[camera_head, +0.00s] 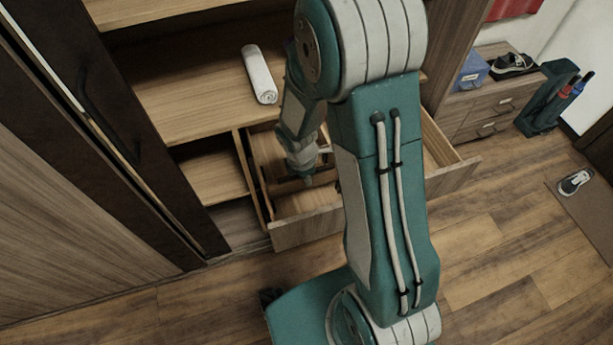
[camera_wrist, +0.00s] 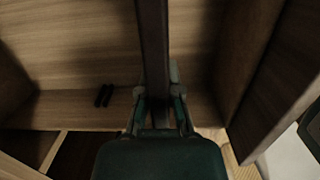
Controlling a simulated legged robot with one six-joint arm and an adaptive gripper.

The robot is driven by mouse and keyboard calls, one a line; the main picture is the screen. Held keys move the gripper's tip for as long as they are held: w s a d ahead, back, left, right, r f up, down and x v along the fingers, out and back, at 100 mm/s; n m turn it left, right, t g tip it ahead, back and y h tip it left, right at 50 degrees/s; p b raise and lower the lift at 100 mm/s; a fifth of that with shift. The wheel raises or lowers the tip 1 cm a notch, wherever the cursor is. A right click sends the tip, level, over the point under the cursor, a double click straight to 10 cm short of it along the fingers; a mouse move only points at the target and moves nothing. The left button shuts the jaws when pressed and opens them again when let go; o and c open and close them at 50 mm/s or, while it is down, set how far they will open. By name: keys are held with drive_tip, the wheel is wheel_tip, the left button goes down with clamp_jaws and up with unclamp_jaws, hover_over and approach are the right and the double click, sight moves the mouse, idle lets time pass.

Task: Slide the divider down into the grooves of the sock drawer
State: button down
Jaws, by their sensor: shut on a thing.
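The sock drawer (camera_head: 300,229) is pulled out of the wardrobe, and my arm covers much of it in the head view. My gripper (camera_wrist: 160,103) is shut on the divider (camera_wrist: 153,45), a dark brown board seen along its top edge in the wrist view. The divider runs up the wrist picture from between my fingers. In the head view my wrist reaches down at the drawer, and the gripper and divider are hard to make out there. I cannot tell whether the divider sits in the grooves.
A rolled white towel (camera_head: 260,74) lies on the shelf above the drawer. Open cubbies (camera_head: 211,174) are left of the drawer. The floor in front is clear.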

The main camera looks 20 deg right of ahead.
drive_tip(key=shift+f, duration=3.25)
drive_tip(key=c, duration=0.7)
unclamp_jaws()
drive_tip(key=shift+r, duration=0.1)
drive_tip(key=r, duration=0.4)
drive_tip(key=a+r, duration=0.1)
drive_tip(key=r, duration=0.6)
drive_tip(key=shift+a+r, duration=0.25)
drive_tip(key=shift+r, duration=0.1)
